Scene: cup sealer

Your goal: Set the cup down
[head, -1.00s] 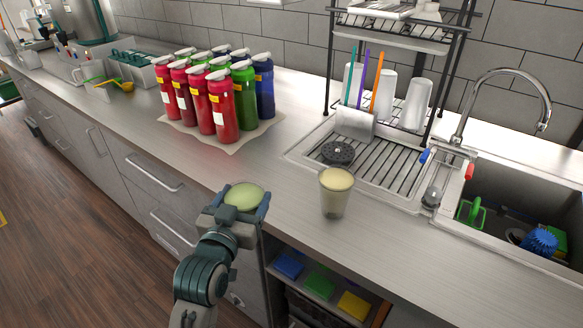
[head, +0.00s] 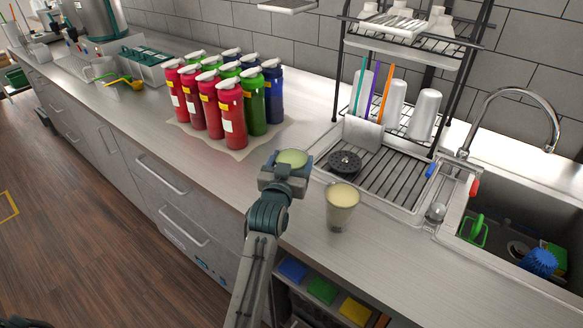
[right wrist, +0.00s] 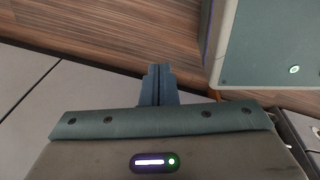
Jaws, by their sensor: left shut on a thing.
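My left gripper (head: 287,170) is shut on a cup (head: 292,158) with a pale green top, over the counter left of the drying rack. The gripper hides the cup's sides and base, so I cannot tell whether it touches the counter. A second clear cup (head: 340,208) with a cream-coloured filling stands upright on the counter, to the right of my left gripper and apart from it. My right gripper (right wrist: 158,84) shows in the right wrist view with its fingers together and nothing between them, above the floor and cabinet fronts.
Red, green and blue bottles (head: 232,115) stand on a mat behind and left of the held cup. A drying rack (head: 385,175) and sink (head: 510,220) lie to the right. The counter (head: 420,270) is bare at the front right.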

